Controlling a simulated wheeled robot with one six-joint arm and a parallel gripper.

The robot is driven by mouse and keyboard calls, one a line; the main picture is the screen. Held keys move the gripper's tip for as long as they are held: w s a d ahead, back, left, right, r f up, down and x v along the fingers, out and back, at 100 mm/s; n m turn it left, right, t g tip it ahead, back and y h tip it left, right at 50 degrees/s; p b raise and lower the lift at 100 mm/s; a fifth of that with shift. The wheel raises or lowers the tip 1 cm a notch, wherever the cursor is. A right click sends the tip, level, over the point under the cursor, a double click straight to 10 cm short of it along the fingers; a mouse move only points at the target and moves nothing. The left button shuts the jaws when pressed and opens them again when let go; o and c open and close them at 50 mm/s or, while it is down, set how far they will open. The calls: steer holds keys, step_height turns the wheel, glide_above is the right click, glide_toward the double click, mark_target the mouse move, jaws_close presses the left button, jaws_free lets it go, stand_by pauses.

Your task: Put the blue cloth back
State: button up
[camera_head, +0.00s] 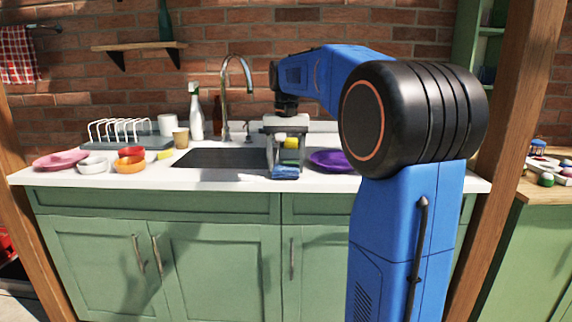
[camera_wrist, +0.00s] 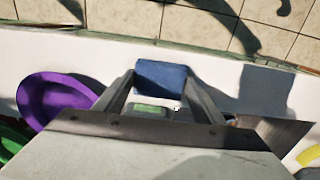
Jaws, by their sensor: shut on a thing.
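The blue cloth (camera_head: 285,172) is a small folded dark-blue piece at the front edge of the white counter, just right of the sink. My gripper (camera_head: 284,165) points down over it and is shut on it. In the wrist view the blue cloth (camera_wrist: 161,80) sits between the two fingertips of my gripper (camera_wrist: 160,85). Whether the cloth touches the counter or hangs just above it, I cannot tell. A yellow-and-green thing (camera_head: 291,143) shows behind the fingers, partly hidden.
The sink (camera_head: 222,158) with its tall tap (camera_head: 238,70) lies left of the gripper. A purple plate (camera_head: 328,160) is close on the right. Bowls (camera_head: 130,166), a pink plate (camera_head: 60,160), a dish rack (camera_head: 120,132), a cup (camera_head: 181,138) and bottles (camera_head: 196,112) stand at left.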

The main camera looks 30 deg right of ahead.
mark_target(286, 167)
steer(key=shift+f, duration=0.25)
steer(key=o, duration=1.1)
steer(key=shift+r, duration=0.1)
step_height(286, 167, up, 12)
steer(key=s+a+f+n+t, duration=0.1)
steer(key=s+a+f+n, duration=0.1)
steer(key=s+a+f, duration=0.5)
steer(key=s+a+f+n+t, duration=0.1)
steer(key=s+a+f, duration=0.25)
steer(key=s, duration=0.45)
steer(key=s+a+f+n+t, duration=0.1)
steer(key=s+a+f+n, duration=0.1)
steer(key=s+f, duration=0.5)
steer(key=s+a+f+n+t, duration=0.1)
steer(key=s+a+f, duration=0.2)
steer(key=s+f, duration=0.5)
step_height(286, 167, down, 5)
steer(key=shift+a+n+t, duration=0.15)
steer(key=shift+n+t, duration=0.25)
